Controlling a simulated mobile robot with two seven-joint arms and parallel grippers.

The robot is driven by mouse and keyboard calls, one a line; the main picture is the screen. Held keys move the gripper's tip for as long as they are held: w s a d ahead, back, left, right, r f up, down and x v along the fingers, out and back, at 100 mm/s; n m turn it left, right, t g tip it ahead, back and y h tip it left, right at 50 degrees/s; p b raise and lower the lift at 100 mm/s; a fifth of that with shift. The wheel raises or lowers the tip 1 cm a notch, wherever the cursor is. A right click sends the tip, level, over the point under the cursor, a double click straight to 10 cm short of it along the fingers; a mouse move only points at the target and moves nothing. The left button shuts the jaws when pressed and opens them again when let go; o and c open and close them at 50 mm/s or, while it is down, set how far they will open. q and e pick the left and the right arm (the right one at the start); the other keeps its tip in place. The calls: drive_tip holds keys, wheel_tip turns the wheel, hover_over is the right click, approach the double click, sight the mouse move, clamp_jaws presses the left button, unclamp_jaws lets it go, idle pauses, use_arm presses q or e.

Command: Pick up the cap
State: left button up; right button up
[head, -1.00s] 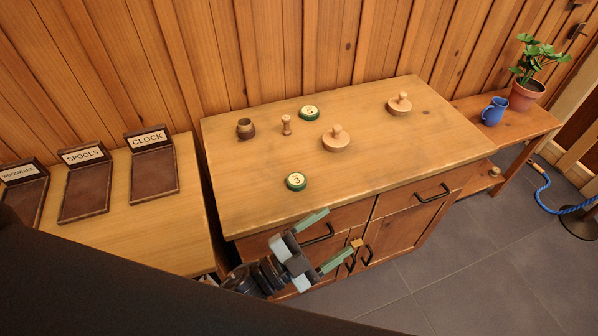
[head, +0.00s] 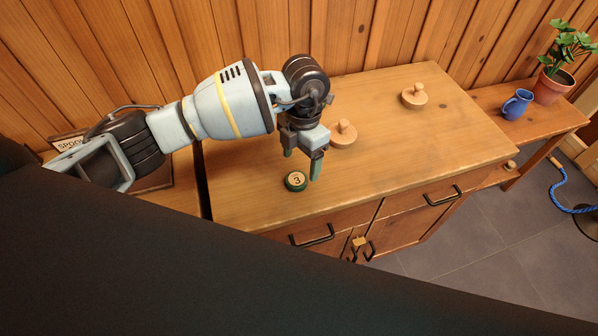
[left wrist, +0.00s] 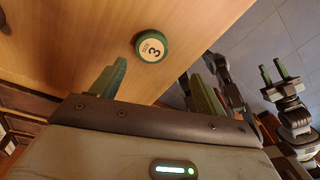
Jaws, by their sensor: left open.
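A round green-edged piece marked 3 (head: 296,181) lies on the wooden cabinet top; it also shows in the left wrist view (left wrist: 151,47). Two pale wooden discs with knobs, cap-like in shape, are on the same top: one (head: 343,136) just behind my gripper and partly hidden, the other (head: 414,96) farther right. My left gripper (head: 301,165) points down, open and empty, above the top close to the 3 piece. Its fingers show apart in the left wrist view (left wrist: 158,75). My right gripper (left wrist: 272,72) shows there too, fingers apart and empty, away from the cabinet.
My left arm hides the cabinet's back left and most of the labelled trays. A blue mug (head: 517,104) and potted plant (head: 553,85) stand on a lower side table (head: 490,97). The cabinet's front right top is clear.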

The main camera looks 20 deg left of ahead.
sight(296, 179)
use_arm(q)
drive_tip(key=shift+w+a+r+y, duration=0.45)
drive_tip(key=shift+w+a, duration=0.1)
drive_tip(key=shift+a, duration=0.2)
drive_tip(key=shift+s+f, duration=0.25)
drive_tip(key=shift+f, duration=1.05)
drive_tip(key=shift+s+d+f, duration=0.15)
drive_tip(key=shift+f, duration=1.2)
drive_tip(key=shift+s+d+f, duration=0.1)
drive_tip(key=shift+d+f, duration=0.05)
drive_tip(key=shift+f, duration=1.15)
drive_tip(key=c, duration=1)
drive_tip(key=shift+r, duration=0.15)
drive_tip(key=shift+r, duration=0.55)
wheel_tip(296, 179, up, 2)
drive_tip(key=shift+w+r, duration=0.1)
drive_tip(key=shift+r, duration=0.05)
drive_tip(key=s+d, duration=0.2)
drive_tip(key=d, duration=0.2)
drive_tip(key=s+d+r, duration=0.1)
drive_tip(key=s+d, duration=0.2)
drive_tip(key=d, duration=0.2)
drive_tip(key=s+d+b, duration=0.1)
drive_tip(key=s+d, duration=0.2)
drive_tip(key=d, duration=0.2)
drive_tip(key=shift+s+r, duration=0.1)
drive_tip(key=shift+r, duration=0.1)
